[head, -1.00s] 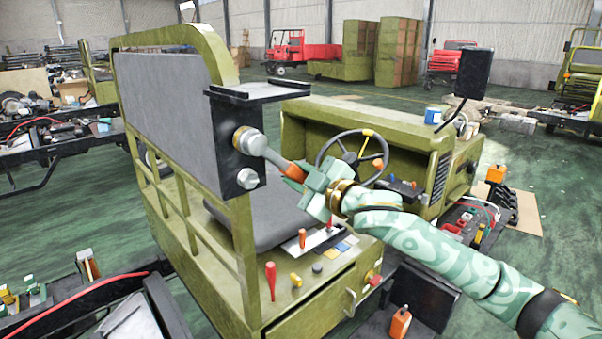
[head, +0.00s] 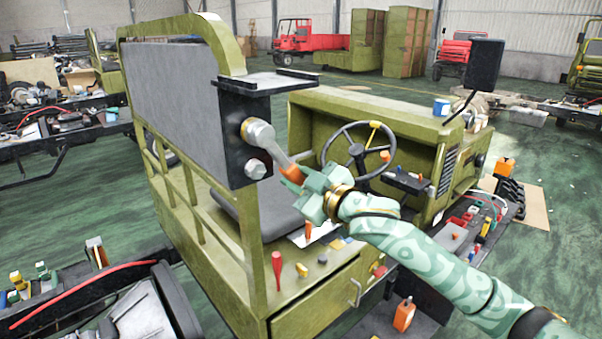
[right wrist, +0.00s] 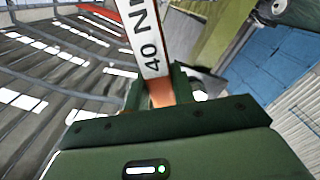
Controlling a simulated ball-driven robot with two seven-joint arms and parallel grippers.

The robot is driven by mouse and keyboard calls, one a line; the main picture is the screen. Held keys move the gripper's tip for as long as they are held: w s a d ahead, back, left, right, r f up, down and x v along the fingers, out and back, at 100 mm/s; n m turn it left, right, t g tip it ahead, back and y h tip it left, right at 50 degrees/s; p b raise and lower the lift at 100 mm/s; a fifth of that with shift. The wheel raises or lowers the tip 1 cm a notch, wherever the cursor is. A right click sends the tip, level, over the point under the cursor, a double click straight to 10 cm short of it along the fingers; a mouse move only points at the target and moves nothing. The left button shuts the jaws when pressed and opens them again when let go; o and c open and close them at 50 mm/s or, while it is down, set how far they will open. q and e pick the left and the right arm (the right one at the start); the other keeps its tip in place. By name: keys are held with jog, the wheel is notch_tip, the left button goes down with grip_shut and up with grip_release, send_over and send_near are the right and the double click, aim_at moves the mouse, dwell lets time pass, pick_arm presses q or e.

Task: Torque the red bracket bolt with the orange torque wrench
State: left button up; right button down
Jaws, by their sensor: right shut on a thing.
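The torque wrench has a grey head and shaft (head: 274,150) and an orange handle (head: 296,172). Its round head sits over the upper bolt position on the black bracket (head: 232,140) of the olive vehicle. The head hides the bolt there, so its colour cannot be told. A silver bolt (head: 255,169) shows just below, clear of the wrench head. My right gripper (head: 302,180) is shut on the orange handle. In the right wrist view the handle, with a white "40 N" label (right wrist: 147,42), rises from between the fingers (right wrist: 160,90). My left gripper is out of view.
A dark seat (head: 245,210) lies below the wrench. The steering wheel (head: 357,150) is close to the right of my gripper. A red lever (head: 277,268) stands on the vehicle's side panel. An orange bottle (head: 404,315) stands low at the front.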

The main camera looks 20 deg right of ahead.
jog(key=shift+a, duration=0.1)
dwell(0.3)
jog(key=shift+s+a+m, duration=0.1)
jog(key=shift+a+m, duration=0.1)
jog(key=shift+m, duration=0.1)
jog(key=shift+w+d+r+n+p, duration=0.2)
jog(key=shift+d+r+n+p, duration=0.15)
jog(key=shift+d+n+p, duration=0.2)
jog(key=shift+w+d+r+n+p, duration=0.15)
jog(key=shift+d+r+n+p, duration=0.2)
jog(key=shift+d+n+p, duration=0.15)
jog(key=p+v, duration=0.1)
jog(key=v, duration=0.2)
dwell(0.5)
